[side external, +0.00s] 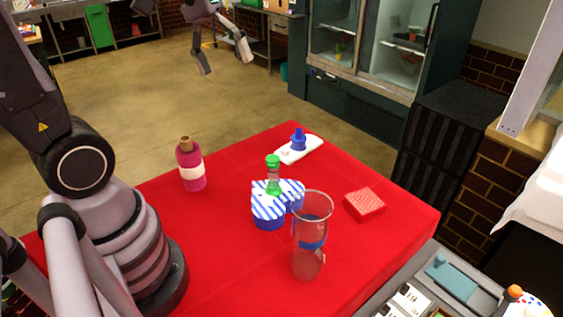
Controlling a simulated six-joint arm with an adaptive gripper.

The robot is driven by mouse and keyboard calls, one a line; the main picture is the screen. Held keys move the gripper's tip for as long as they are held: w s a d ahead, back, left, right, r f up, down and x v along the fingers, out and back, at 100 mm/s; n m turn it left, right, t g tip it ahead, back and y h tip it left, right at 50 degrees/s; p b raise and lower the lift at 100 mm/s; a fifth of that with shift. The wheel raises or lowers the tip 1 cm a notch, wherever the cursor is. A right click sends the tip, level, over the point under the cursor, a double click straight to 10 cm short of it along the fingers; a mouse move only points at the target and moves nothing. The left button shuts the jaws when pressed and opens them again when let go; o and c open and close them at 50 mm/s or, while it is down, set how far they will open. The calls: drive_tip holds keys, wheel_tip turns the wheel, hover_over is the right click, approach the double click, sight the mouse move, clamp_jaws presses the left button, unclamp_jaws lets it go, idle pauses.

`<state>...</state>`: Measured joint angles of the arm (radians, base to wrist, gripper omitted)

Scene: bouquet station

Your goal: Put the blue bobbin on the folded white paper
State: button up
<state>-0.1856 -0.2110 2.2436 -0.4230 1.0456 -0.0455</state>
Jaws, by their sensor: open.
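The blue bobbin (298,140) stands upright near the far corner of the red table. It appears to rest on the folded white paper (291,157), a flat white piece that shows around its base. My gripper (224,60) is open and empty at the top of the view. It hangs high, apart from the bobbin and the paper, to their upper left in the picture.
The red table (240,280) also holds a magenta bottle (193,178), a blue-and-white striped item (262,204) with a green-capped bottle (273,163), a tall clear glass (308,262) and a red box (364,204). A grey side counter adjoins the lower right.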

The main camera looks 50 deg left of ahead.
drive_tip(key=s+a+r+m+t+y, duration=0.1)
drive_tip(key=s+a+m+t+y, duration=0.1)
drive_tip(key=s, duration=0.7)
drive_tip(key=m+t+y, duration=0.1)
drive_tip(key=m+y, duration=0.1)
drive_tip(key=m, duration=0.1)
drive_tip(key=shift+s+a+r+t, duration=0.15)
drive_tip(key=shift+s+a+t, duration=0.05)
drive_tip(key=shift+s+t, duration=0.1)
